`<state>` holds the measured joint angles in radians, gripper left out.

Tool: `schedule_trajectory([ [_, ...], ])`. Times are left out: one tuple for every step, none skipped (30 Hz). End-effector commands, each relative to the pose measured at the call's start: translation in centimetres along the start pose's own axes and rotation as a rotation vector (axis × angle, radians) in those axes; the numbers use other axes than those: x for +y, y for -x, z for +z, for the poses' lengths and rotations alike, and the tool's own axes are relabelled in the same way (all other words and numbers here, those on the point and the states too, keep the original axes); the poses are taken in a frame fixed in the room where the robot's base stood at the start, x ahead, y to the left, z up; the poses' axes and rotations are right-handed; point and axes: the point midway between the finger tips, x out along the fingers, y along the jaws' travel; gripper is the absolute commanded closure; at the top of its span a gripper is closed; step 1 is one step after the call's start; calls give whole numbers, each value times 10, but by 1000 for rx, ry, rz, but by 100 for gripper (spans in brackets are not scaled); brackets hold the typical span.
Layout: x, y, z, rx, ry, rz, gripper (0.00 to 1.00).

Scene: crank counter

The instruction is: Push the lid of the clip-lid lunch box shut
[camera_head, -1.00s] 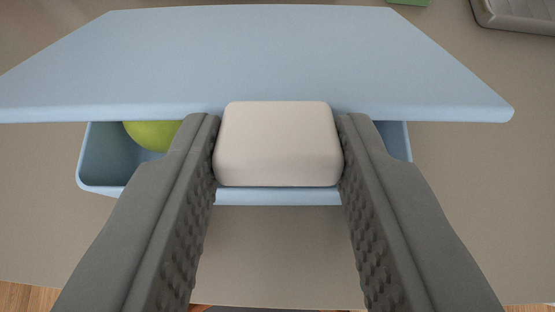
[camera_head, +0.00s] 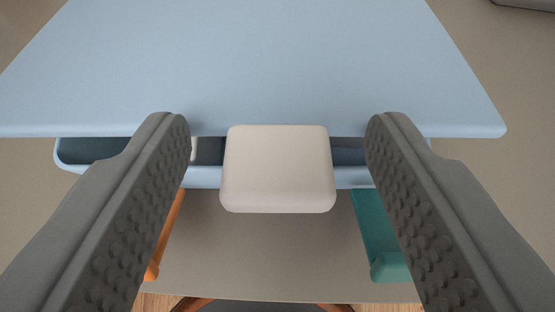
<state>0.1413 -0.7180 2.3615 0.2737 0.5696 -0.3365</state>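The light blue lunch box lid (camera_head: 260,70) fills the upper part of the view, with its front edge towards me. A cream clip tab (camera_head: 277,168) sticks out from the middle of that edge. Below the edge, the rim of the blue box (camera_head: 205,177) shows, with a narrow dark gap between lid and rim, so the lid is not flush. Most of the box interior is hidden by the lid. My gripper (camera_head: 277,125) is open, with one finger on each side of the tab and clear space between tab and fingers.
An orange thing (camera_head: 166,235) and a teal thing (camera_head: 379,240) lie in front of the box, partly hidden by my fingers. A grey object (camera_head: 525,3) is cut off at the top right. Grey-brown surface is bare at both sides.

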Motion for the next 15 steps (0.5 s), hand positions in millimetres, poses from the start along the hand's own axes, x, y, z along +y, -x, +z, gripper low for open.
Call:
schedule_trajectory([
  [0, 0, 0, 1, 0, 0, 44],
  [0, 0, 0, 1, 0, 0, 44],
  [0, 0, 0, 1, 0, 0, 44],
  [0, 0, 0, 1, 0, 0, 44],
  [0, 0, 0, 1, 0, 0, 44],
  [0, 0, -1, 2, 0, 0, 44],
  [0, 0, -1, 2, 0, 0, 44],
  [0, 0, -1, 2, 0, 0, 44],
  [0, 0, -1, 2, 0, 0, 44],
  [0, 0, -1, 2, 0, 0, 44],
  [0, 0, -1, 2, 0, 0, 44],
  [0, 1, -1, 2, 0, 0, 44],
  [0, 1, -1, 2, 0, 0, 44],
  [0, 1, -1, 2, 0, 0, 44],
  [0, 1, -1, 2, 0, 0, 44],
])
